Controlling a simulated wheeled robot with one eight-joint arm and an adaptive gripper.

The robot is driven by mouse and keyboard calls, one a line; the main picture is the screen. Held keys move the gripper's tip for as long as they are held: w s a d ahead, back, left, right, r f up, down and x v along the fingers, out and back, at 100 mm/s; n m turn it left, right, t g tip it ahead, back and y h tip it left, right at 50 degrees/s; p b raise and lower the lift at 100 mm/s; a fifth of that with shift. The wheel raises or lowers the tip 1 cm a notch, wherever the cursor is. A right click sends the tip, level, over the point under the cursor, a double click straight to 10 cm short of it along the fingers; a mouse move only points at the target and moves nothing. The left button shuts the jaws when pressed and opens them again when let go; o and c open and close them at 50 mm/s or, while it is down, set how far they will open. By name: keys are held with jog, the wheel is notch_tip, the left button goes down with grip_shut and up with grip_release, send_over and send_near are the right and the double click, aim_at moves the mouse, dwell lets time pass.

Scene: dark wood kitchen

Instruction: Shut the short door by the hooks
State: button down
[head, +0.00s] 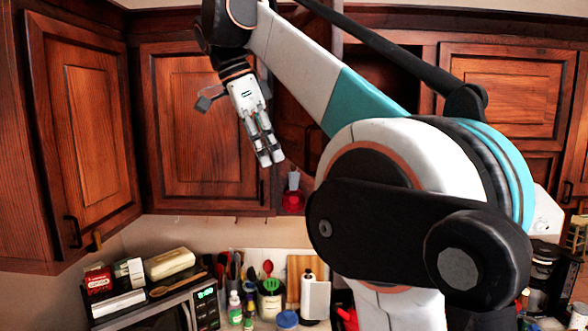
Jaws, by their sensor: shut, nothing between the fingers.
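My gripper (270,162) is shut and empty, its fingers pointing down in front of the upper cabinets. It overlaps the right part of a framed wooden door (195,130) in the picture; whether it touches is not clear. That door has a dark handle at its lower right and looks shut or nearly so. Small hooks (177,219) show under it. Right of my gripper, a darker wooden panel (292,125) is partly hidden by my arm, so I cannot tell whether it is an open door or the cabinet's inside.
Another cabinet door (90,130) is at left and one (510,95) at right. A dark open recess (400,75) shows behind my arm. A red bottle (293,198) is below right of my gripper. A microwave (165,310) with boxes on top and several utensils stand below.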

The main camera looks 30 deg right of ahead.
jog(key=s+d+f+p, duration=0.1)
jog(key=d+f, duration=0.2)
jog(key=d, duration=0.2)
jog(key=shift+s+f, duration=0.2)
jog(key=shift+s, duration=0.2)
jog(key=shift+d, duration=0.2)
